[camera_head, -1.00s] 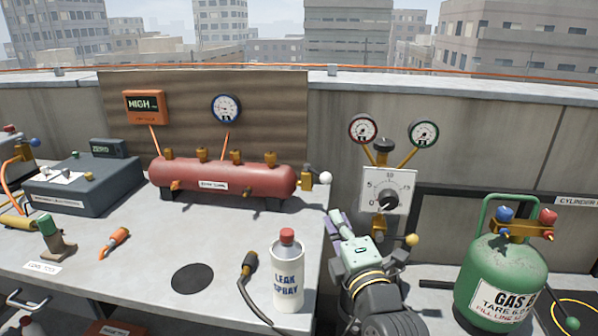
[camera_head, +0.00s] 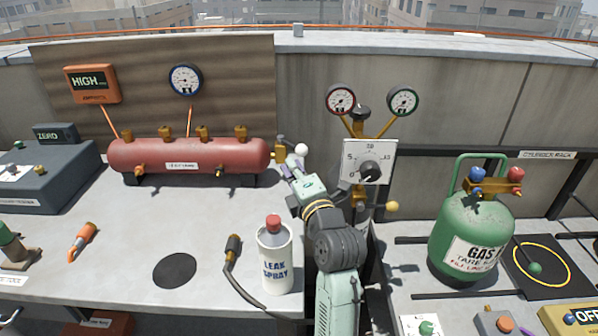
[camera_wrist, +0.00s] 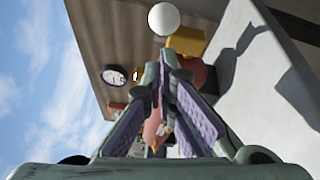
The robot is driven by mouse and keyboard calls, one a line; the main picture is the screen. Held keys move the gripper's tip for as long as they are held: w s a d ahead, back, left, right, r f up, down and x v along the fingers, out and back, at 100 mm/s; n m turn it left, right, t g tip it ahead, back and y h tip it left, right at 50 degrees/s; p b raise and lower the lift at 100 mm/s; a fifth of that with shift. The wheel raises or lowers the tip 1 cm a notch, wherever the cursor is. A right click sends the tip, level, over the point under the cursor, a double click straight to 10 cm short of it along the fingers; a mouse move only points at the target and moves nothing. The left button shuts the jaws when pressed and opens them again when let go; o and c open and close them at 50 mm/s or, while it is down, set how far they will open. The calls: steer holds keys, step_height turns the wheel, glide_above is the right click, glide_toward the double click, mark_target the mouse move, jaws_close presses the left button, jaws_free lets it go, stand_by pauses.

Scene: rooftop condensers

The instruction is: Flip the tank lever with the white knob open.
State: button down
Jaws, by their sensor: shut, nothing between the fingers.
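The red tank (camera_head: 150,158) lies along the back of the bench. At its right end is a brass valve (camera_head: 279,153) with a lever that ends in a white knob (camera_head: 301,150). My gripper (camera_head: 291,165) is shut and empty, just below and left of the knob, close to the brass valve. It hides part of the lever. In the wrist view the white knob (camera_wrist: 164,18) and yellow brass body (camera_wrist: 187,41) show beyond the fingertips of my gripper (camera_wrist: 158,82). I cannot tell whether the fingers touch the lever.
A leak spray bottle (camera_head: 275,262) stands at the bench's front right, left of my arm. A white dial panel (camera_head: 382,150) with two gauges is right of my gripper. A green gas cylinder (camera_head: 462,225) stands farther right. The bench before the tank is mostly clear.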

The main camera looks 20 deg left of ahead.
mark_target(294, 147)
steer(key=shift+x, duration=1.15)
steer(key=shift+f, duration=0.1)
steer(key=shift+w+d+b, duration=0.4)
steer(key=shift+d+b, duration=0.15)
steer(key=shift+b, duration=0.45)
